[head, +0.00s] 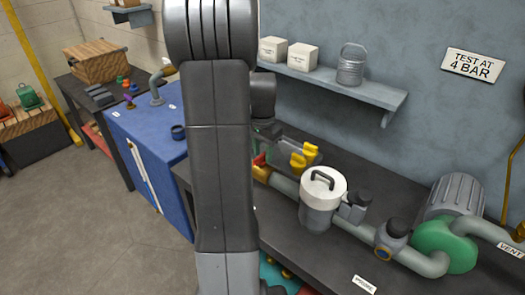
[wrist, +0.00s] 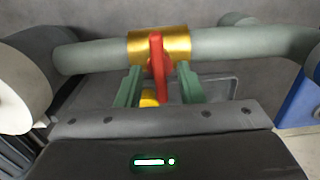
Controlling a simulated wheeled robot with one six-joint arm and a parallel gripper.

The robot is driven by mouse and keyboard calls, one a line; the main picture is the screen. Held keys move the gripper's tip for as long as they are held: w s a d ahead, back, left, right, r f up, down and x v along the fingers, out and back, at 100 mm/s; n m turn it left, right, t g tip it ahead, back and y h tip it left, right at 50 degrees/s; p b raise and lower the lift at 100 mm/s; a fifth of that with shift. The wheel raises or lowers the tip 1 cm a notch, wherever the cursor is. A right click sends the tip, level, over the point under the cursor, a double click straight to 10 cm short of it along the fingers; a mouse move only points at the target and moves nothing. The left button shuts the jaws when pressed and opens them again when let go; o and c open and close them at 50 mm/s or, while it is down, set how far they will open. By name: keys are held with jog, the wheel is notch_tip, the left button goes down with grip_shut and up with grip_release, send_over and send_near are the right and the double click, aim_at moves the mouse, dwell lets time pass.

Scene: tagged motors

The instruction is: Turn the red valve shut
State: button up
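The red valve handle (wrist: 157,66) is a lever on a brass valve body (wrist: 176,44) in a grey-green pipe. In the wrist view the lever lies across the pipe's line. My gripper (wrist: 160,86) is open, with its green fingers on either side of the lever's lower part and a visible gap on both sides. In the head view my arm hides most of the gripper and valve; only a bit of the red handle (head: 260,159) and the brass body (head: 262,173) shows.
A white-lidded canister (head: 321,200) stands on the pipe right of the valve, with a green pump (head: 446,242) farther right. A grey tray (head: 275,148) with yellow pieces (head: 303,155) lies behind the pipe. A shelf (head: 335,84) hangs above. A blue cabinet (head: 150,135) stands left.

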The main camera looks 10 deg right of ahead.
aim_at(262, 154)
notch_tip(262, 154, up, 14)
dwell(0.6)
jog(key=shift+f, duration=0.15)
notch_tip(262, 154, down, 14)
jog(key=shift+r, duration=0.1)
dwell(0.4)
